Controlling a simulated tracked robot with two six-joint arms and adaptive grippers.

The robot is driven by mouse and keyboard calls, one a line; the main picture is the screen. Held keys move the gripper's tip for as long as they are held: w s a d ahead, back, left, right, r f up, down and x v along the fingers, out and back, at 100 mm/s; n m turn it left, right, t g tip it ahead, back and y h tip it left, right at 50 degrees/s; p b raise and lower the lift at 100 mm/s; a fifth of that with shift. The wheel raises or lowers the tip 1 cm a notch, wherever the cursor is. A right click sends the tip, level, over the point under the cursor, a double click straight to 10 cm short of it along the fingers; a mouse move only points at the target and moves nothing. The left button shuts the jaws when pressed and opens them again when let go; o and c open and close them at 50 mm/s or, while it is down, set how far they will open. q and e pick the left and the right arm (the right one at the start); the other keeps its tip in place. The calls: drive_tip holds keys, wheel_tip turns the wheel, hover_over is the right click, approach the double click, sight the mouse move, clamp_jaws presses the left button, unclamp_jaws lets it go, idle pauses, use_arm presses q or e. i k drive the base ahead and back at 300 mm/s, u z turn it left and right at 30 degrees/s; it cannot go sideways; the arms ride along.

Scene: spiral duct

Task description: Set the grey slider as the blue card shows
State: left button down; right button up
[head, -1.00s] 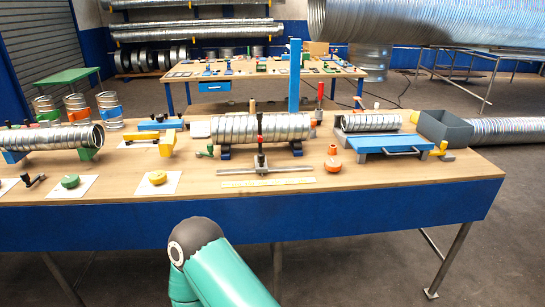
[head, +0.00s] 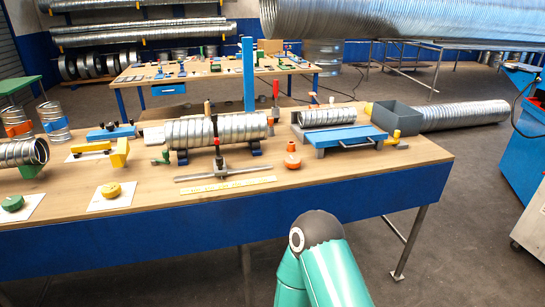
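A metal rail (head: 190,178) lies near the front of the long workbench, in front of a spiral duct piece (head: 200,131). A small grey slider (head: 221,174) with a dark upright on it sits near the middle of the rail. A pale yellow ruler strip (head: 227,187) lies along the rail's front side. I cannot make out a blue card for certain. A teal arm link of mine rises at the bottom, but neither gripper is in view.
A blue fixture (head: 345,136) with another duct piece (head: 328,117) and a grey bin (head: 397,117) stand to the right. An orange knob (head: 292,161) is right of the rail. Green (head: 12,203) and yellow (head: 111,190) knobs sit on white cards to the left.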

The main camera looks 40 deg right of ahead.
sight(220, 168)
drive_tip(key=z, duration=0.3)
drive_tip(key=i, duration=1.05)
drive_tip(key=u, duration=0.05)
